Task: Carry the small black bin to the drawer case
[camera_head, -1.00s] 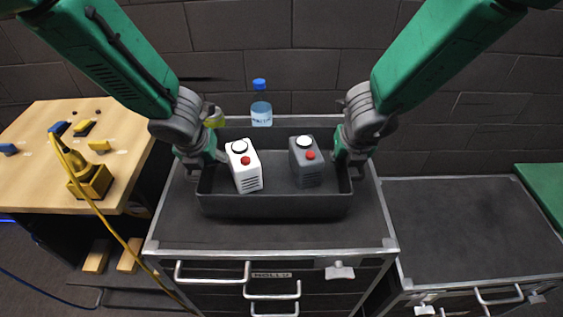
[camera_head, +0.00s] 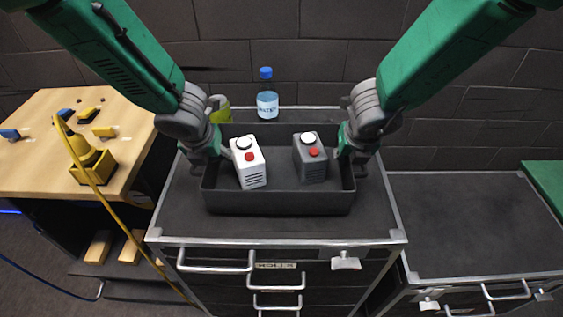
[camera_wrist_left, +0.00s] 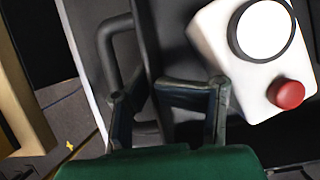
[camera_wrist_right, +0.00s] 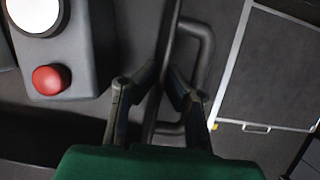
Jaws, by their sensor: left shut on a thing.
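The small black bin (camera_head: 280,203) is at the top of a drawer case (camera_head: 180,222), level and between my two grippers. I cannot tell whether it rests on the top or hangs just above. A white box (camera_head: 250,174) and a dark grey box (camera_head: 311,170), each with a white and a red button, are in it. My left gripper (camera_head: 208,162) is shut on the bin's left side, by its handle (camera_wrist_left: 113,50). My right gripper (camera_head: 350,163) has its fingers on either side of the bin's right rim (camera_wrist_right: 168,45); whether they clamp it is unclear.
A water bottle (camera_head: 267,104) stands behind the bin. A lower dark-topped drawer case (camera_head: 460,220) stands at right with its top clear. A wooden table (camera_head: 50,125) at left holds a yellow device (camera_head: 93,168) with a trailing cable.

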